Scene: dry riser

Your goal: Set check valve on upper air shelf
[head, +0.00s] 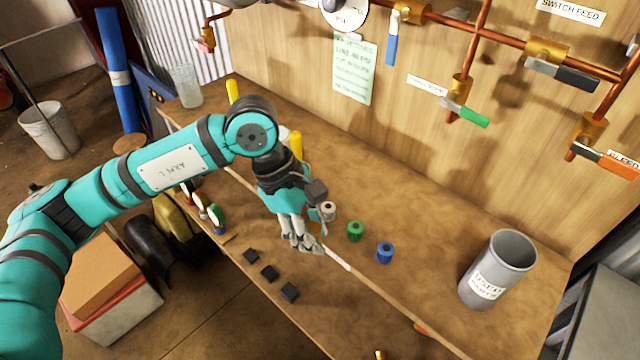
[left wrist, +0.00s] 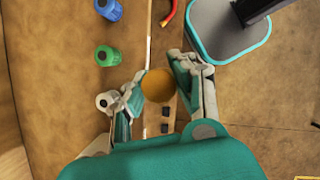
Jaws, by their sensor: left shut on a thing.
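My left gripper (head: 303,238) hangs over the front edge of the wooden bench, pointing down. In the left wrist view its fingers (left wrist: 157,92) are shut on a round brass-coloured part (left wrist: 157,85), which may be the check valve. Only its round end shows there; in the head view the fingers mostly hide it. I cannot tell which surface is the upper air shelf. A white spool-like piece (head: 328,210), a green one (head: 355,231) and a blue one (head: 385,252) stand in a row on the bench beside the gripper. My right gripper is not in view.
A grey bin with a label (head: 497,270) stands at the bench's right. Copper pipes with brass valves (head: 545,50) run along the back panel. Small black blocks (head: 269,273) sit along the front. The bench top (head: 430,235) between spools and bin is clear.

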